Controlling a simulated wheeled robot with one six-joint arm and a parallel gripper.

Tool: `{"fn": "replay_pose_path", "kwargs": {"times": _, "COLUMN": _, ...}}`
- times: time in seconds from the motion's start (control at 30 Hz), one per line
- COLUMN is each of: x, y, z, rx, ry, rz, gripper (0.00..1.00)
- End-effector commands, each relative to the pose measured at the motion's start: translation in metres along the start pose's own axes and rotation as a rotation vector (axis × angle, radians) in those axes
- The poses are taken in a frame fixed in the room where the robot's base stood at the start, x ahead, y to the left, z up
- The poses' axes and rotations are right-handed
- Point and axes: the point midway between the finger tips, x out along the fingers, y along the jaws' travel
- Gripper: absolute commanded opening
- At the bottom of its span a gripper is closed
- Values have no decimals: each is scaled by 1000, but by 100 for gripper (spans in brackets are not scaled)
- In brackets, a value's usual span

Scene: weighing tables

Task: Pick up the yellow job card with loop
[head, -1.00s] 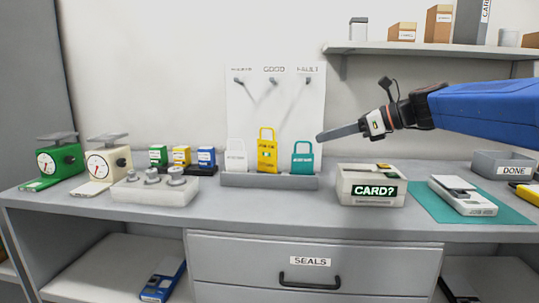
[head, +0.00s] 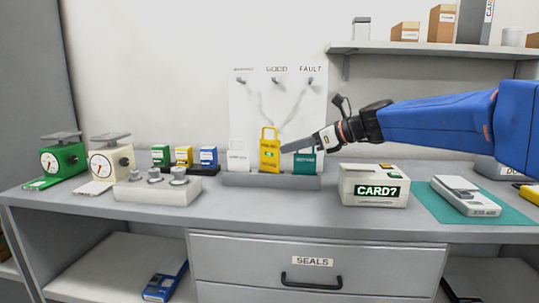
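The yellow job card with loop (head: 270,152) stands upright in the grey rack (head: 240,180) at the back of the bench, between a white card (head: 237,157) and a teal card (head: 305,163). Its loop points up. My gripper (head: 284,149) reaches in from the right, with its fingertips at or just in front of the yellow card's right edge. The gripper covers the upper part of the teal card. From this side-on angle the fingers overlap, so their gap is hidden, and I cannot tell whether they touch the card.
A peg board (head: 290,100) with labelled hooks rises behind the rack. A white box reading CARD? (head: 375,187) stands to the right, before a device (head: 465,195) on a green mat (head: 425,203). Weights on a block (head: 157,192) and two scales (head: 111,160) stand left. The front bench strip is clear.

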Motion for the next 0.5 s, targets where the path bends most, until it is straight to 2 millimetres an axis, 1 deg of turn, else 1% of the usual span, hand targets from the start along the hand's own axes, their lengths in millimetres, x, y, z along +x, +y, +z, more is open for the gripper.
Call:
{"fn": "replay_pose_path", "kwargs": {"times": 0.2, "x": 30, "y": 2, "z": 2, "rx": 0, "ry": 1, "rz": 4, "gripper": 11}}
{"fn": "replay_pose_path", "kwargs": {"times": 0.3, "x": 41, "y": 1, "z": 2, "rx": -1, "ry": 1, "rz": 2, "gripper": 11}}
{"fn": "replay_pose_path", "kwargs": {"times": 0.4, "x": 45, "y": 1, "z": 2, "rx": -1, "ry": 1, "rz": 2, "gripper": 11}}
{"fn": "replay_pose_path", "kwargs": {"times": 0.5, "x": 45, "y": 1, "z": 2, "rx": -1, "ry": 1, "rz": 1, "gripper": 11}}
